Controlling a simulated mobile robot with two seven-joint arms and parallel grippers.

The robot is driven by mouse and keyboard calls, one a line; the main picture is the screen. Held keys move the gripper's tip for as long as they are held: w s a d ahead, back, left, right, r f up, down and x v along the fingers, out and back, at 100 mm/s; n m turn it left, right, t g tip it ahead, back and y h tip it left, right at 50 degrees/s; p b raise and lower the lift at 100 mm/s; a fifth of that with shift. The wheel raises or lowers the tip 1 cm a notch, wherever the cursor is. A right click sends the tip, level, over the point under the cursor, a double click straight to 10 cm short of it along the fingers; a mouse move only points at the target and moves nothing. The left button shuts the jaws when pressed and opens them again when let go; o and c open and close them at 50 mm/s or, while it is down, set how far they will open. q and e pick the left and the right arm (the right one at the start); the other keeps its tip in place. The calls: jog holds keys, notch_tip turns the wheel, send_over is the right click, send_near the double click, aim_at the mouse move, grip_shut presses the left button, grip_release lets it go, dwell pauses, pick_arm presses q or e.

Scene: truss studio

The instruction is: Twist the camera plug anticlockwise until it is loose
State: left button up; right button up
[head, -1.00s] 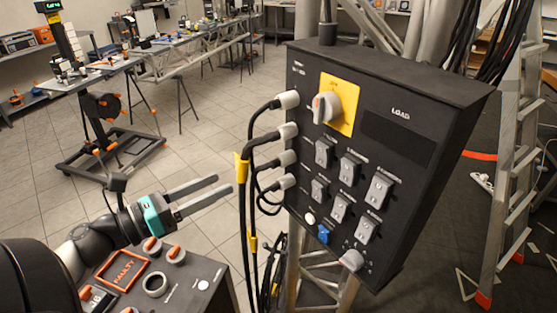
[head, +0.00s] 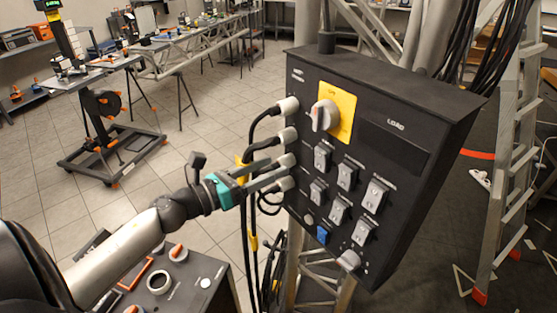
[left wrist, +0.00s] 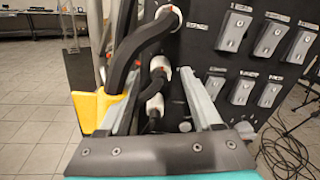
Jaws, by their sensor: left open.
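Several pale plugs with black cables sit in the left edge of the black power box (head: 390,95); which one is the camera plug cannot be read from the labels. The top plug (head: 288,105) and the second plug (head: 287,135) are above my left gripper (head: 277,172). The third plug (head: 286,160) and the lowest plug (head: 285,184) are at its fingertips. My left gripper is open, its fingers pointing at the box. In the left wrist view, a plug (left wrist: 160,64) shows between the fingers; contact cannot be told. My right gripper is not in view.
Black cables with yellow ties (head: 253,240) hang beside the gripper. The box face has a grey rotary knob (head: 325,116) on a yellow plate and several switches. A ladder (head: 510,150) stands right. A small table (head: 185,295) with loose parts is below the arm.

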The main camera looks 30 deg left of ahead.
aim_at(286, 162)
pick_arm(q)
jog(key=shift+x, duration=1.5)
jog(key=shift+s, duration=0.1)
grip_shut()
